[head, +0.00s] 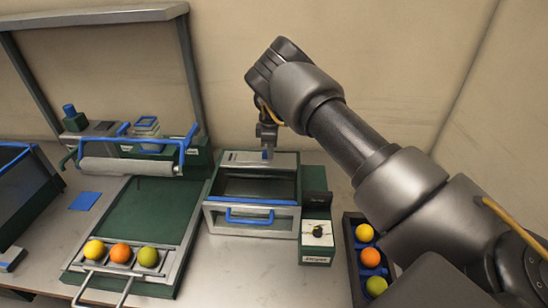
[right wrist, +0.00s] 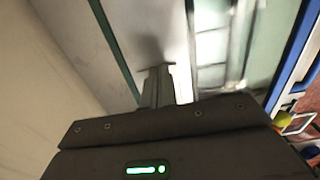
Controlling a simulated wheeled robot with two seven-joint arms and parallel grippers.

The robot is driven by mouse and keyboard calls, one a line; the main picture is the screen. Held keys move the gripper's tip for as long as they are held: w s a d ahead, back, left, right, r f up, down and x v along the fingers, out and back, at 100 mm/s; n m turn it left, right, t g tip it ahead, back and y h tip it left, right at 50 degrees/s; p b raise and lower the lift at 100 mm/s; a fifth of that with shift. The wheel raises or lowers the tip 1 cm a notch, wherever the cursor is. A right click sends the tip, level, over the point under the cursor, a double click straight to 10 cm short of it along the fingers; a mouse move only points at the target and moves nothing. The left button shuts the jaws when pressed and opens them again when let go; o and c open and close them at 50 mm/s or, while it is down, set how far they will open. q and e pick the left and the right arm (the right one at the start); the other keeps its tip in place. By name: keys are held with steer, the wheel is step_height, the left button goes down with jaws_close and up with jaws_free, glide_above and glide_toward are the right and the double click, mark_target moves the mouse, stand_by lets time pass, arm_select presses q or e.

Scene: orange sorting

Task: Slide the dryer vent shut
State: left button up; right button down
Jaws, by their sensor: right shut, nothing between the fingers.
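The dryer (head: 208,220) is a green and grey box with a blue-handled front, in the middle of the head view. Its grey top panel (head: 285,159) at the back carries a small blue piece, likely the vent's slider; the gripper partly hides this. My right gripper (head: 268,153) is shut and empty, pointing down at that panel. In the right wrist view its fingertips (right wrist: 157,72) are over a pale grey surface (right wrist: 155,25), and I cannot tell whether they touch it. Whitish slats (right wrist: 211,50) lie right of them, blurred. My left gripper is not in view.
A control box (head: 316,256) with a dial adjoins the dryer's right side. A dark tray (head: 357,284) with several fruits stands further right, under my right arm. A green roller station (head: 140,210) holding 3 fruits is on the left. The wall is close behind.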

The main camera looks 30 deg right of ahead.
mark_target(261, 158)
steer(key=shift+w+a, duration=1.05)
steer(key=shift+a, duration=0.3)
steer(key=r+p, duration=0.7)
steer(key=shift+s+d, duration=0.35)
steer(key=shift+d, duration=0.05)
steer(key=shift+f, duration=0.1)
